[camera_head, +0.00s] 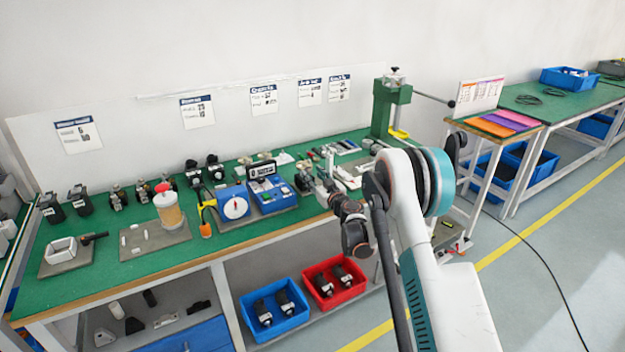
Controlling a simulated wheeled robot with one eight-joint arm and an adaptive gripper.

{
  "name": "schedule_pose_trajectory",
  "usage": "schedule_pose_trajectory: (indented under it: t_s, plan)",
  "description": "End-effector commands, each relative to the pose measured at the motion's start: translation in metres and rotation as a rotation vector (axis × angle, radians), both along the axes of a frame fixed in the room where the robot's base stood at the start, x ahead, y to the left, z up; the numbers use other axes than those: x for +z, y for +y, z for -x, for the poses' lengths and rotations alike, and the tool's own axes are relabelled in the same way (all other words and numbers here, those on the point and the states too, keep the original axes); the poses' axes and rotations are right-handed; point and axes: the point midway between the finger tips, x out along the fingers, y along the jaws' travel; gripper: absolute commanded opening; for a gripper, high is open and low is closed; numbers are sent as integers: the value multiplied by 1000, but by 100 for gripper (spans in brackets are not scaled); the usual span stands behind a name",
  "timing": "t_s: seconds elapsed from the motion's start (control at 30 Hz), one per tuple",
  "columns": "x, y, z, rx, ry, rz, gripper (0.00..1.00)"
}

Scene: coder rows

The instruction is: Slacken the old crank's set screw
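My arm reaches over the green-topped workbench (130,270) from the right foreground. My gripper (326,182) is at its far end, low over the bench, just right of a blue unit with a display (270,190). It is small and partly merged with the parts around it, so I cannot tell whether it is open or shut or touches anything. I cannot make out the old crank or its set screw; small metal and dark parts (303,180) lie close to the gripper. My arm's dark wrist joints hide part of the bench front there.
A blue unit with a white dial (235,207) and an amber cylinder (168,211) stand left of the gripper. A green press (390,108) stands behind. Blue (285,332) and red (348,299) bins with dark parts sit on the lower shelf. Floor at right is clear except a cable.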

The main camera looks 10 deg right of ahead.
Motion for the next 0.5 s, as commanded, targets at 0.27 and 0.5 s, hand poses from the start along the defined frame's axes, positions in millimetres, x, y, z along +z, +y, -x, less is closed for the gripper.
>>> schedule_pose_trajectory:
  t_s: [0.27,0.5]
  plan:
    - [0,4,-14,1,0,0,38]
    - [1,4,-14,1,0,0,31]
